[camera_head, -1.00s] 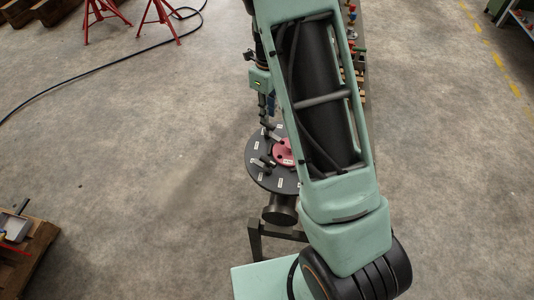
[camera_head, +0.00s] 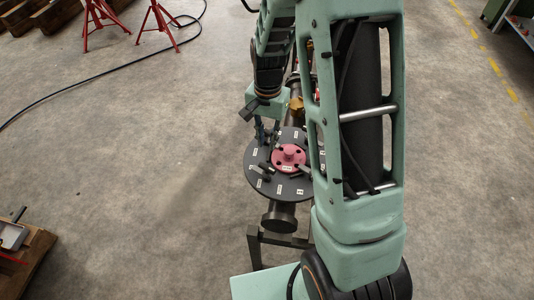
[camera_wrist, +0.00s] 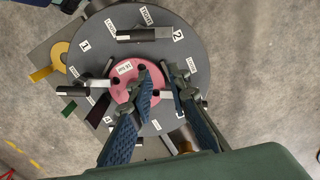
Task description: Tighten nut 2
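The dark round flange (camera_wrist: 195,62) fills the middle of the wrist view, with a pink hub (camera_wrist: 124,84) at its centre. It also shows in the head view (camera_head: 262,188). The label "2" (camera_wrist: 178,36) is near its upper edge. Beside that label lies nut 2's dark bar handle (camera_wrist: 146,34), roughly level, with a bright left end. A "TIGHT" label (camera_wrist: 147,14) is above it. My gripper (camera_wrist: 162,76) is open and empty, its blue-padded fingers apart over the hub's right side, below nut 2's bar in the picture. In the head view my gripper (camera_head: 267,132) is at the flange's far edge.
Other bar handles stand on the flange, at the left (camera_wrist: 76,92) near label "1" (camera_wrist: 85,45) and at the right (camera_wrist: 178,91), close to my right finger. A pipe stub (camera_head: 279,216) and stand lie below the flange. Open floor lies to the left.

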